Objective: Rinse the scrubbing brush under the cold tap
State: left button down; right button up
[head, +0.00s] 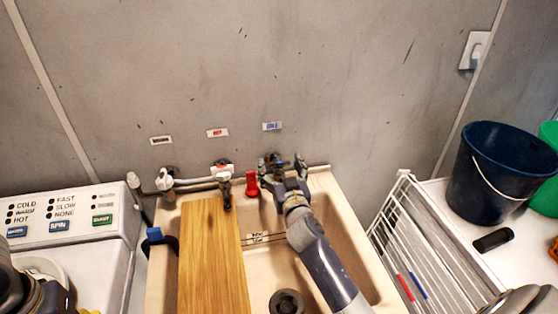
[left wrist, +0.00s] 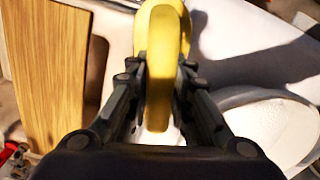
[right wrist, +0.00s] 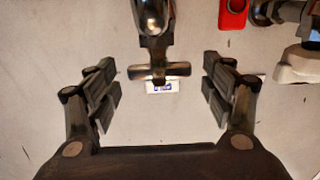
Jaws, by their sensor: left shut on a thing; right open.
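The cold tap (head: 279,160) is on the wall above the right side of the sink (head: 262,283), under a blue-lettered label (head: 272,126). My right gripper (head: 284,178) is at this tap. In the right wrist view its fingers (right wrist: 162,88) are wide apart, with the tap's metal cross handle (right wrist: 160,70) between them and no contact visible. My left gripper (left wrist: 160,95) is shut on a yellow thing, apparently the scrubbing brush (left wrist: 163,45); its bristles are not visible. In the head view only a bit of yellow (head: 90,312) shows at the bottom left.
A wooden board (head: 213,265) covers the sink's left part. A red piece (head: 251,184) hangs beside the hot tap (head: 222,172). A washing machine (head: 65,215) stands left. A white rack (head: 420,255) and a dark blue bucket (head: 490,180) are right. The drain (head: 287,302) is uncovered.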

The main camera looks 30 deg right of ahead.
pick_arm(q)
jog(key=shift+s+r, duration=0.1)
jog(key=shift+r, duration=0.1)
pick_arm(e)
jog(key=shift+w+d+r, duration=0.1)
jog(key=shift+w+d, duration=0.05)
jog(key=shift+w, duration=0.55)
jog(key=shift+w+d, duration=0.1)
jog(key=shift+w, duration=0.15)
jog(key=shift+s, duration=0.1)
jog(key=c, duration=1.1)
pick_arm(q)
notch_tip(320, 180, up, 3)
jog(key=p, duration=0.3)
jog(key=shift+r, duration=0.15)
pick_arm(e)
jog(key=n+y, duration=0.2)
jog(key=y, duration=0.1)
jog(key=shift+r+t, duration=0.15)
jog(key=shift+t, duration=0.15)
pick_arm(q)
jog(key=shift+r+p, duration=0.45)
jog(key=shift+p, duration=0.25)
pick_arm(e)
jog(key=shift+f+n+y, duration=0.2)
jog(key=shift+n+y, duration=0.5)
jog(key=shift+y, duration=0.5)
jog(key=o, duration=1.1)
